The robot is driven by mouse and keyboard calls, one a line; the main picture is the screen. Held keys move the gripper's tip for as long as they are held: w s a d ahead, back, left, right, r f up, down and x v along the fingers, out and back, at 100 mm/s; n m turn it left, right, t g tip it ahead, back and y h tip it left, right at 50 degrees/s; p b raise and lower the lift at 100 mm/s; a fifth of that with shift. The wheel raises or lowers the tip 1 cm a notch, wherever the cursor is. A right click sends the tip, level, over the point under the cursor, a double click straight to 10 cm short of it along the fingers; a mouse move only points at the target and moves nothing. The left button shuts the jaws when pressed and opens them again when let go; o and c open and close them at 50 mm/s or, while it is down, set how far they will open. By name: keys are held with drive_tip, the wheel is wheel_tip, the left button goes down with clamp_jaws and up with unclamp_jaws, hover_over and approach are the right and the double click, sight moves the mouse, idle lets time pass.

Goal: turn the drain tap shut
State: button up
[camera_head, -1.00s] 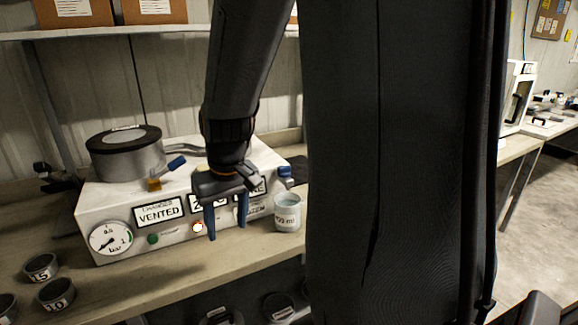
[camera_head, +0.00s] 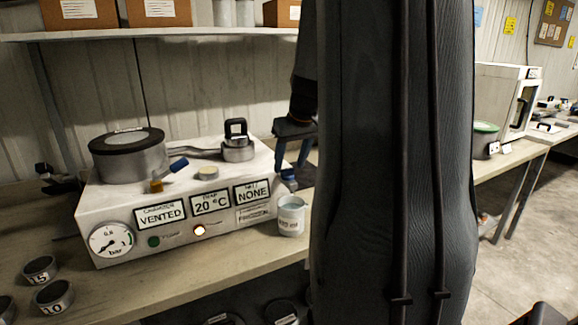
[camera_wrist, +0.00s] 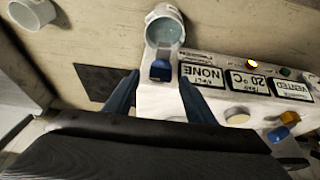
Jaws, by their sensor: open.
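A blue-handled tap (camera_head: 288,175) sits at the right end of the white machine (camera_head: 235,165), above a beaker of liquid (camera_head: 291,216). I take it as the drain tap. My gripper (camera_head: 291,167) is open and points down above the tap. In the wrist view, the blue tap handle (camera_wrist: 160,70) shows between the two fingers of my gripper (camera_wrist: 159,80), with the beaker (camera_wrist: 165,30) just past it. The fingers appear apart from the handle. Whether the tap stands open or shut, I cannot tell.
Another blue lever (camera_head: 178,165) with a brass body stands on the machine beside a round lidded chamber (camera_head: 128,155). A dark mat (camera_wrist: 105,82) lies beside the machine. A second beaker (camera_wrist: 32,12) stands farther off. Numbered rings (camera_head: 54,296) lie at front left.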

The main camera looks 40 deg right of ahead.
sight(288, 173)
drive_tip(key=shift+x, duration=1.1)
drive_tip(key=c, duration=1)
drive_tip(key=shift+c, duration=0.2)
